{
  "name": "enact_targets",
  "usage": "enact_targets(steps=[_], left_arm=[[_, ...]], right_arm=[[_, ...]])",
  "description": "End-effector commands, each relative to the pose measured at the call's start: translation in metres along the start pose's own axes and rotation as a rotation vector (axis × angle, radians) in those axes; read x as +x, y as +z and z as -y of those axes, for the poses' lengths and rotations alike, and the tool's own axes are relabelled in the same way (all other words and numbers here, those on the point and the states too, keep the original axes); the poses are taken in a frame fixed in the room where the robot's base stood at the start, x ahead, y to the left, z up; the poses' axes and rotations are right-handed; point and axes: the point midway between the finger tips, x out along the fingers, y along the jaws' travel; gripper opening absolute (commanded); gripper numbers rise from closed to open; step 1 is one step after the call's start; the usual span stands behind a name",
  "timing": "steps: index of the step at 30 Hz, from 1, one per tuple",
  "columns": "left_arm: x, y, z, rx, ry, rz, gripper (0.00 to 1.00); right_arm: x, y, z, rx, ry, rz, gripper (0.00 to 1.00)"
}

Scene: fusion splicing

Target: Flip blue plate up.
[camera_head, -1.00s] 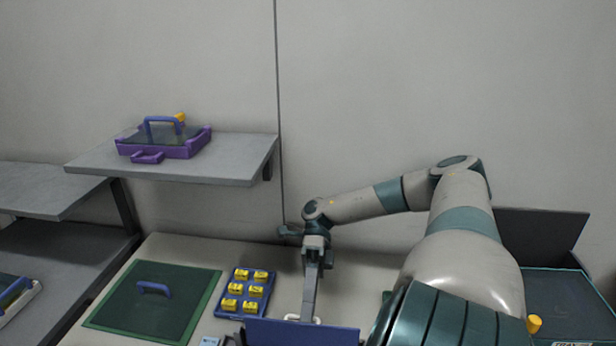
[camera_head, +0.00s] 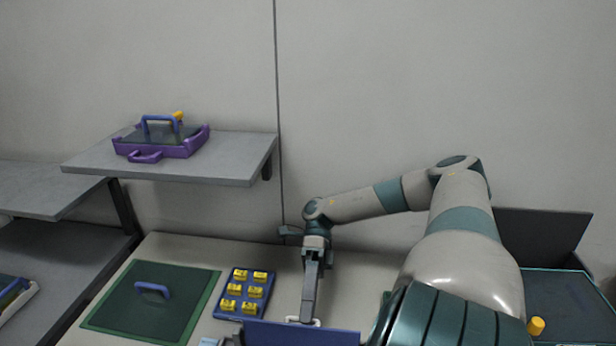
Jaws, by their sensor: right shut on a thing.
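The blue plate (camera_head: 300,334) stands on edge at the bottom of the view, its lower part cut off by the frame. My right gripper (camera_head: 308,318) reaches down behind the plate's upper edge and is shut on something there. A small white piece shows beside its fingertips; the plate hides most of the contact, so I take the held thing to be the blue plate. My left gripper is not in view.
A blue tray (camera_head: 229,305) with several yellow blocks lies left of my right gripper. A green board (camera_head: 120,318) with a blue handle lies farther left. A shelf (camera_head: 235,160) carries a purple case (camera_head: 165,149). A dark panelled box (camera_head: 570,300) stands at right.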

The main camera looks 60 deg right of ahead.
Motion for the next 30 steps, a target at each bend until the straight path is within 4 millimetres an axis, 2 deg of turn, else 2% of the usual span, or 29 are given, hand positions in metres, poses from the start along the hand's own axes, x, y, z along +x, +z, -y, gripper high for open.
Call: enact_targets(steps=[7,14,20,24,30], left_arm=[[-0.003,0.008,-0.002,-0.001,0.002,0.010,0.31],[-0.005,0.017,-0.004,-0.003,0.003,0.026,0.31],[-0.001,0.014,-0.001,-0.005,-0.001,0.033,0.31],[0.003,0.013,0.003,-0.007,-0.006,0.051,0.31],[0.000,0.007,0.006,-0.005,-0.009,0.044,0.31]], right_arm=[[0.000,-0.001,0.004,0.004,-0.009,0.002,0.27],[-0.003,-0.001,-0.001,0.004,-0.011,0.001,0.27],[-0.009,-0.001,-0.020,0.003,-0.010,-0.001,0.27],[-0.016,-0.001,-0.039,0.002,-0.011,-0.001,0.27],[-0.014,-0.020,-0.052,0.004,-0.008,-0.003,0.27]])
